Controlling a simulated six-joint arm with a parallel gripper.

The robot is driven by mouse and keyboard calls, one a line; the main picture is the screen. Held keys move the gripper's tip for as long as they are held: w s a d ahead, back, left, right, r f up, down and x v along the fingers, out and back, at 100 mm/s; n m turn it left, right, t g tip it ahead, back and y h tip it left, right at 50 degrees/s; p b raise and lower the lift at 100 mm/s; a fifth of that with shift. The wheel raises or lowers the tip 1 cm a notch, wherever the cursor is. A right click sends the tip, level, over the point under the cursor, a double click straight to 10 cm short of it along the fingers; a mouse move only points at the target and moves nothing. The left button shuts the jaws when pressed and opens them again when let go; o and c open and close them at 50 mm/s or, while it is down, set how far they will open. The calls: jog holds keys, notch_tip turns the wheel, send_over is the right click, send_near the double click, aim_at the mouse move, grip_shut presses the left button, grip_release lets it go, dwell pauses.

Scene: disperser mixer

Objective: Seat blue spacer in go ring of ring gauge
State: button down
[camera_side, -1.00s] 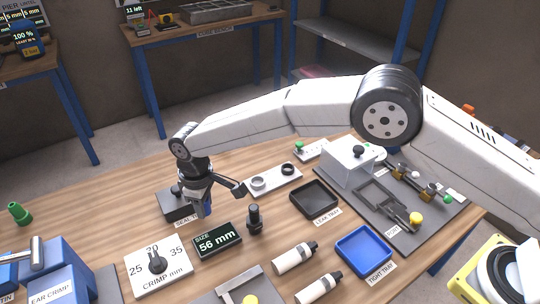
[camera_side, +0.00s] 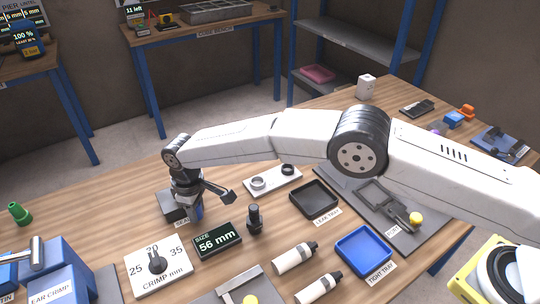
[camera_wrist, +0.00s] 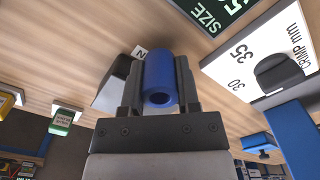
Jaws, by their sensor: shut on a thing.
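My gripper (camera_side: 190,207) is shut on the blue spacer (camera_wrist: 160,72), a hollow cylinder held between the two dark fingers. In the side view the blue spacer (camera_side: 197,213) shows at the fingertips, low beside a dark block; whether it touches anything is unclear. The ring gauge (camera_side: 273,182) is a white plate with two rings, right of my gripper and apart from it. A grey ring (camera_side: 258,183) is on its near left end and a darker ring (camera_side: 288,169) on its far right end. I cannot tell which is the go ring.
The dark block (camera_side: 170,206) is just left of my gripper. A black post (camera_side: 254,219) and the size display (camera_side: 218,240) stand to the right and in front. Wood between my gripper and the gauge is clear.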

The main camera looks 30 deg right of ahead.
jog(key=shift+f, duration=1.55)
jog(key=shift+c, duration=1.6)
grip_release()
jog(key=shift+f, duration=0.1)
notch_tip(320, 180, up, 12)
jog(key=shift+r, duration=0.15)
jog(key=shift+d, duration=0.1)
